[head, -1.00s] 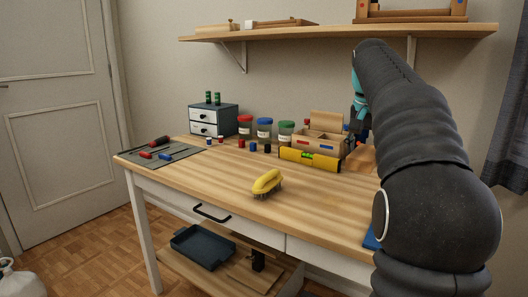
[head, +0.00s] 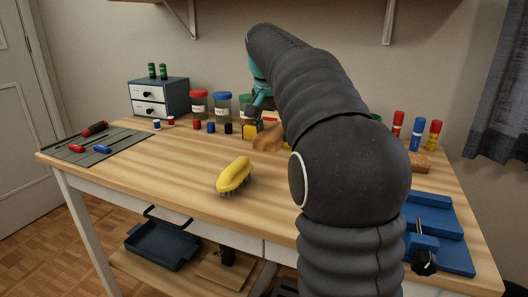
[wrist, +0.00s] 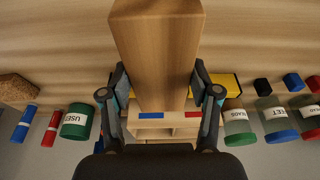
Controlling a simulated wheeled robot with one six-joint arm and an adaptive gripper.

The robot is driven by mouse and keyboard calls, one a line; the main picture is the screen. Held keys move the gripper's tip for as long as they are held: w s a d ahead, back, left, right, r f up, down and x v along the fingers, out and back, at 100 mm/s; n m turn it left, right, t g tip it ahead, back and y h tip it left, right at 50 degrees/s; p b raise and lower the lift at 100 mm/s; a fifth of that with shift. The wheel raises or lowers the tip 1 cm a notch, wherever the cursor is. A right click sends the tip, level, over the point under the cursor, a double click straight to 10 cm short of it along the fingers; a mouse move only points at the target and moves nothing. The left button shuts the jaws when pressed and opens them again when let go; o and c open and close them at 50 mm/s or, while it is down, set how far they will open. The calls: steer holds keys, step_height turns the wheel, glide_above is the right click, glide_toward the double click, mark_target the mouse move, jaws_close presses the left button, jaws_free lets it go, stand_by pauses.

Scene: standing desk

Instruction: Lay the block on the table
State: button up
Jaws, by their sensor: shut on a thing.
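The block is a plain light-wood bar. In the wrist view the block (wrist: 155,45) lies between the two fingers of my gripper (wrist: 160,85), which is shut on its sides. In the head view the block (head: 268,138) shows beside my arm, over the back middle of the wooden table (head: 170,165). My gripper (head: 262,103) is largely hidden there by my arm. Whether the block touches the tabletop, I cannot tell.
A yellow brush (head: 234,175) lies at the table's front middle. Jars (head: 199,104) and a yellow level (wrist: 226,82) are near the block. A blue vise-like fixture (head: 435,235) is at right. Tabletop left of the brush is clear.

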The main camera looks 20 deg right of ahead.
mark_target(265, 161)
steer(key=shift+w+a+f, duration=0.2)
steer(key=shift+a+f, duration=0.15)
steer(key=shift+a, duration=0.15)
steer(key=shift+w+a+f, duration=0.15)
steer(key=shift+a+f, duration=0.15)
steer(key=shift+a, duration=0.2)
steer(key=shift+f+b, duration=0.6)
steer(key=shift+f, duration=1.35)
steer(key=o, duration=1.3)
steer(key=shift+f, duration=0.15)
steer(key=shift+c, duration=0.2)
steer(key=p+v, duration=0.2)
steer(key=v, duration=1)
steer(key=shift+d+r+p, duration=0.1)
steer(key=shift+r+p, duration=0.1)
steer(key=shift+p, duration=0.15)
